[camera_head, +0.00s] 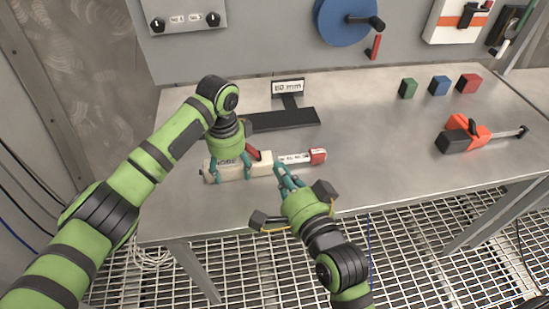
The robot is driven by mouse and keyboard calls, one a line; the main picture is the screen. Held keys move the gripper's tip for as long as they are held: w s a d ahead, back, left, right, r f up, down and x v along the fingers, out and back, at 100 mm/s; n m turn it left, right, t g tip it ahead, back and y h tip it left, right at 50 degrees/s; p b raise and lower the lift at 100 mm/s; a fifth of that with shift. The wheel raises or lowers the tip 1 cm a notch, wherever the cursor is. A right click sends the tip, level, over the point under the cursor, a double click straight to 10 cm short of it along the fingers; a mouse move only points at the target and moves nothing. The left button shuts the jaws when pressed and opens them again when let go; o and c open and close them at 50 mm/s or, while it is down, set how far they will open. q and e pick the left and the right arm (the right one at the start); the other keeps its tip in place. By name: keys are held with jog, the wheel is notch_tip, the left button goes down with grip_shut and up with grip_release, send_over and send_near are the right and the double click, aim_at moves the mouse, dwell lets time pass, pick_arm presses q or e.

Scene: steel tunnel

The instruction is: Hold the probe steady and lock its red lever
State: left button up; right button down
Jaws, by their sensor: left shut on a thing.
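The probe (262,165) is a long pale body with printed lettering, lying near the front of the steel bench. A labelled white shaft leads to a red end (318,156) at its right. Its red lever (253,154) slants up just right of my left gripper. My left gripper (231,176) points down and is shut on the probe's left part, with teal fingers. My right gripper (281,170) reaches up from the bench's front edge. Its teal fingertips are close together near the shaft, right of the lever; whether they touch anything is unclear.
A black stand with an "80 mm" sign (288,87) is behind the probe. Green (408,88), blue (439,86) and red (469,83) blocks stand at back right. An orange-black tool (468,136) lies at right. A panel with a blue wheel (343,20) rises behind.

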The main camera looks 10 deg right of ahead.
jog(key=shift+s+d+r, duration=0.1)
jog(key=shift+s, duration=0.3)
pick_arm(q)
jog(key=o, duration=1.4)
jog(key=shift+c, duration=0.2)
